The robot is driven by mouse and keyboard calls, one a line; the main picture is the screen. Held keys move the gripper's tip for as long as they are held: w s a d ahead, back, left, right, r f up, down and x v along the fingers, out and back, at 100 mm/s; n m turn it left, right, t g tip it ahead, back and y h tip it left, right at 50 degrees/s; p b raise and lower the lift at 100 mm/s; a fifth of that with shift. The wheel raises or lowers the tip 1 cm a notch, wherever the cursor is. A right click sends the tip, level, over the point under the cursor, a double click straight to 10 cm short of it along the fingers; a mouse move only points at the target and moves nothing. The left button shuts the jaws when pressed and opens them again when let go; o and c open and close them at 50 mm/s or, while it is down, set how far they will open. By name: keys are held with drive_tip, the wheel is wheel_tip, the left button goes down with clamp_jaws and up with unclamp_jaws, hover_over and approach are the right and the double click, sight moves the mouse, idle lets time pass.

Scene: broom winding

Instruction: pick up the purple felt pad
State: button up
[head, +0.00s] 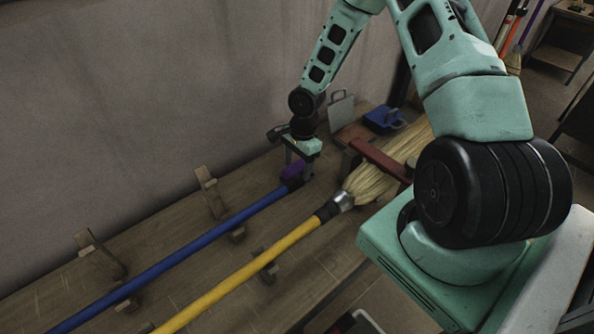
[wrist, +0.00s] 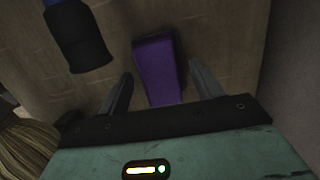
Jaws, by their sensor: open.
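The purple felt pad (wrist: 156,72) lies on the wooden bench between my two fingers in the wrist view, with a finger on either side and a visible gap at each. Whether the fingertips touch the bench I cannot tell.
A blue pole (head: 170,258) with a black end (wrist: 80,42) lies close beside the pad. A yellow-handled broom (head: 240,276) with straw bristles (head: 375,182) lies to the right, under a red bar (head: 380,158). A blue tray (head: 384,119) sits behind. Wooden supports (head: 209,190) stand near the wall.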

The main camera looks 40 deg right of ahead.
sight(297, 167)
drive_tip(key=shift+f, duration=0.6)
drive_tip(key=c, duration=1.1)
drive_tip(key=shift+r, duration=0.1)
wheel_tip(297, 167, up, 10)
drive_tip(key=shift+f+b, duration=0.1)
drive_tip(key=shift+b, duration=0.45)
drive_tip(key=o, duration=0.4)
drive_tip(key=shift+c, duration=1.4)
